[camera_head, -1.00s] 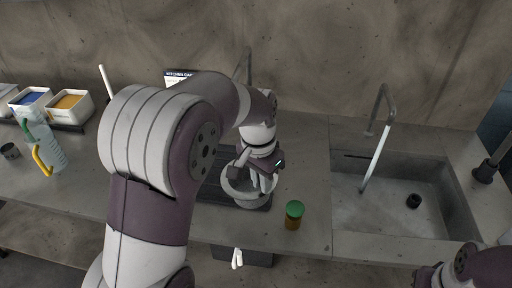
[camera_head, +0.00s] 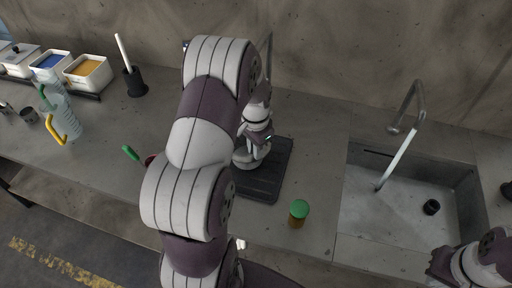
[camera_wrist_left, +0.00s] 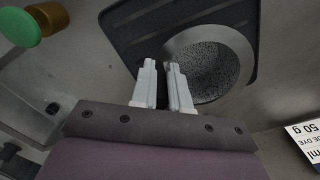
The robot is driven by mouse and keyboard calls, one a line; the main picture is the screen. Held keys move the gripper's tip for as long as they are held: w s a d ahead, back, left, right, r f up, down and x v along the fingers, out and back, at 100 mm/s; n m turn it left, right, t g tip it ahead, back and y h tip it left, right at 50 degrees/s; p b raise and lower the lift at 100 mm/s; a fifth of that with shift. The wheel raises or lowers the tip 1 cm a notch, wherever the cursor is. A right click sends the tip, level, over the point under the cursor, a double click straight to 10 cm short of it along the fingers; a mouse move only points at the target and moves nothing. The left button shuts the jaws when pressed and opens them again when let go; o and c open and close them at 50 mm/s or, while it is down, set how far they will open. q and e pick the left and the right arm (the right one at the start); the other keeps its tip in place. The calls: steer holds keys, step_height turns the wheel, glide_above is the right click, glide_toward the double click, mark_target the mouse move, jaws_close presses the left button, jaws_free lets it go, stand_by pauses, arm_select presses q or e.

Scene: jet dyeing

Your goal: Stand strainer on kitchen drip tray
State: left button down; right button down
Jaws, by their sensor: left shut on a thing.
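The strainer (camera_head: 243,160) is a grey bowl, partly hidden by my left arm in the head view. In the left wrist view its rim (camera_wrist_left: 240,45) and speckled inside show. My left gripper (camera_head: 259,150) is shut on the strainer's rim; its pale fingers (camera_wrist_left: 166,80) also show in the wrist view. The black ribbed drip tray (camera_head: 266,186) lies flat on the counter. The strainer overlaps the tray's left part in the head view; I cannot tell whether it touches it. My right gripper (camera_head: 440,264) is partly in view at the bottom right, its fingers unclear.
A green-lidded jar (camera_head: 298,213) stands right of the tray's front. The sink (camera_head: 405,205) and its faucet (camera_head: 408,110) are further right. Bottles (camera_head: 62,118), dye bins (camera_head: 88,74) and a black holder with a white stick (camera_head: 134,82) stand left. Counter between jar and sink is clear.

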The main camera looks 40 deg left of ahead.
arm_select(q)
steer(key=shift+s+f, duration=0.1)
steer(key=shift+f, duration=0.55)
steer(key=shift+w+f, duration=0.2)
steer(key=c, duration=1.1)
jaws_free()
steer(key=shift+s+r, duration=0.1)
step_height(320, 180, up, 11)
steer(key=shift+r+b, duration=0.15)
steer(key=shift+b, duration=0.35)
steer(key=shift+d+r, duration=0.15)
steer(key=shift+r, duration=0.15)
steer(key=s+d+f+n, duration=0.1)
steer(key=s+d, duration=0.2)
steer(key=d, duration=0.1)
steer(key=s+d+f+n+t, duration=0.1)
steer(key=s+d, duration=0.3)
steer(key=d, duration=0.1)
steer(key=s+d+f+n, duration=0.1)
steer(key=s+d+f, duration=0.1)
steer(key=s+d, duration=0.2)
steer(key=shift+s+d, duration=0.2)
steer(key=shift+d, duration=0.25)
